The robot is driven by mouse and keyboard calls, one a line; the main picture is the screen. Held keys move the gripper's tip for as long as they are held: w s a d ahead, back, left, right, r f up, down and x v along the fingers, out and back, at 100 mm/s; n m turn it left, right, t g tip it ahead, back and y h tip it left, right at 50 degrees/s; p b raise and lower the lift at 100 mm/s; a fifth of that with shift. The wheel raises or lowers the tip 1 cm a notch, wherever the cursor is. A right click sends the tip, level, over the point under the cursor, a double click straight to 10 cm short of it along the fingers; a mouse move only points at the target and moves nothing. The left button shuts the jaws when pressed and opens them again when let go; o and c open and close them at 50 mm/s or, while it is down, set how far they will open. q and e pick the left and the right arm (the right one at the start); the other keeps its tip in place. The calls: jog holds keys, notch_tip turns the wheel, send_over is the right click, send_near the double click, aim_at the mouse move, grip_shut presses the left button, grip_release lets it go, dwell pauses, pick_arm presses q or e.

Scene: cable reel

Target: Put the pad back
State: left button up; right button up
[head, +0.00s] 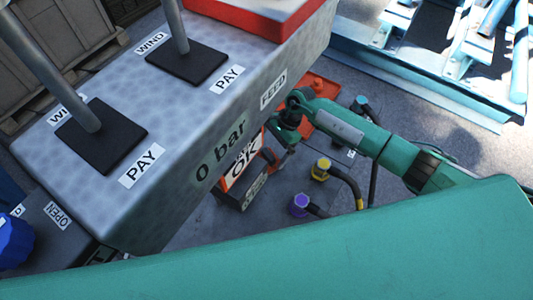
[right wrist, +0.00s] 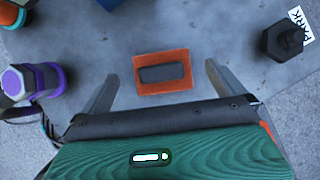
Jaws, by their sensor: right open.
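In the right wrist view an orange square pad (right wrist: 181,89) with a dark grey raised block (right wrist: 162,73) at its middle lies on a grey surface (right wrist: 205,35). I cannot tell whether the block is part of it. My right gripper (right wrist: 161,88) is open, its two fingers apart to the left and right of the pad. No contact shows and nothing is held. In the head view my right arm (head: 345,128) comes in from the right, its gripper end low beside the grey console and partly hidden. My left gripper is not in view.
The grey console (head: 205,125) with levers and a "0 bar" marking stands close left of my right arm. An "OK" sign (head: 243,160) is beside it. Yellow (head: 321,168) and purple (head: 300,204) fittings with hoses stand nearby. A dark knob (right wrist: 283,41) stands by a "PARK" label.

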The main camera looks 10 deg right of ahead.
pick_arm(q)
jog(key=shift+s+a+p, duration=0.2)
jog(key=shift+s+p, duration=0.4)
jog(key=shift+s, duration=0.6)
pick_arm(e)
jog(key=v, duration=0.7)
jog(key=shift+r, duration=0.25)
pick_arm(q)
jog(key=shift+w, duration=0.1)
